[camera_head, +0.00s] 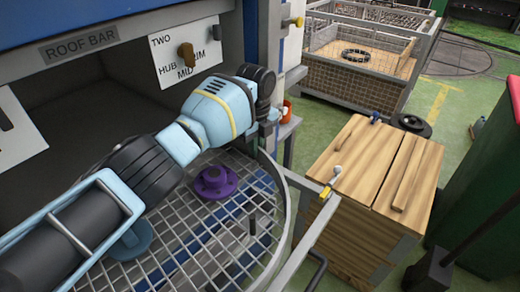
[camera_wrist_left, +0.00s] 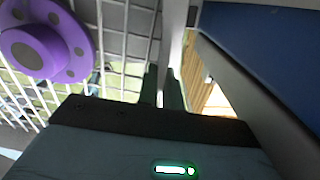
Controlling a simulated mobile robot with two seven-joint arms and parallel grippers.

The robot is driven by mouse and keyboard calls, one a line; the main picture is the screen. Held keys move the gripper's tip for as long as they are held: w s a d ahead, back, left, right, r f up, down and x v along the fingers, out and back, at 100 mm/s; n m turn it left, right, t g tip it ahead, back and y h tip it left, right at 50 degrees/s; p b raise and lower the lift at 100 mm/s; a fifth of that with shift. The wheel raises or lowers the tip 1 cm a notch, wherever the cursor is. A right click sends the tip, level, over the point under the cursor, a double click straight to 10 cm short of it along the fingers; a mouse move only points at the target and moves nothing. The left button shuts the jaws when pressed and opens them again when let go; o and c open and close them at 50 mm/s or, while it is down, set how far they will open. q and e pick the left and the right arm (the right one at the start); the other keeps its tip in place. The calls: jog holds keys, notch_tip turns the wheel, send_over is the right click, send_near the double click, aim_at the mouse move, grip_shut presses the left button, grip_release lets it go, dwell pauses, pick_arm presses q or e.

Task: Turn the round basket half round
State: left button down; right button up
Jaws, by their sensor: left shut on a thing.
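The round basket (camera_head: 288,215) is a grey wire-mesh turntable with a flat metal rim, in front of the dark machine opening in the head view. My left gripper (camera_head: 263,122) reaches over its far right side. In the left wrist view the dark fingers of this gripper (camera_wrist_left: 163,88) stand on either side of the grey rim strip (camera_wrist_left: 172,40) and are shut on it. A purple flanged hub (camera_head: 215,183) lies on the mesh; it also shows in the left wrist view (camera_wrist_left: 45,42). A blue round part (camera_head: 130,240) lies partly under my arm. My right gripper is out of view.
A wooden crate (camera_head: 365,240) stands close to the basket's right. A post (camera_head: 270,60) and a small shelf with an orange cup (camera_head: 287,108) stand behind the gripper. A mesh cage (camera_head: 360,75) is farther back.

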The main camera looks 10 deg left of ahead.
pick_arm(q)
jog(key=shift+a, duration=0.1)
dwell(0.3)
jog(key=c, duration=1.6)
grip_release()
jog(key=shift+o, duration=0.2)
jog(key=shift+r, duration=3.9)
